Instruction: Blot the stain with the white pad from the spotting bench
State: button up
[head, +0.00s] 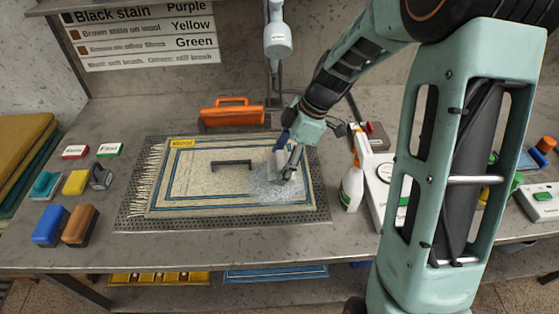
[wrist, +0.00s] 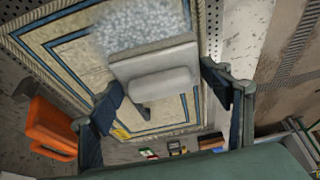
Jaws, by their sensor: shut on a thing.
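A cream rug (head: 200,199) with blue border lines lies on a perforated dark mat (head: 135,217) on the bench. A white, speckled foamy patch (head: 268,191) covers its right part and also shows at the top of the wrist view (wrist: 135,25). My gripper (head: 287,150) is over the rug's right part, shut on a pale grey-white pad (head: 283,166) with a raised grip. In the wrist view the pad (wrist: 150,62) sits between both fingers, its far edge beside the foam. I cannot tell whether it touches the rug. No stain colour shows through the foam.
An orange tool (head: 231,114) lies behind. A spray bottle (head: 352,185) stands right of the rug. Brushes, including a blue one (head: 50,226), and small blocks sit left. A sign (head: 145,35) hangs behind.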

aim_at(278, 188)
jog(key=shift+d, duration=0.3)
jog(key=shift+f, duration=0.2)
jog(key=shift+f+b, duration=1.5)
jog(key=shift+f, duration=1.25)
jog(key=shift+f+b, duration=0.6)
jog(key=shift+b, duration=0.05)
jog(key=shift+s+f+b, duration=0.15)
jog(key=shift+b, duration=0.2)
dwell(2.5)
jog(key=shift+w+r+p, duration=0.2)
jog(key=shift+r+p, duration=1.55)
jog(key=shift+r, duration=1.9)
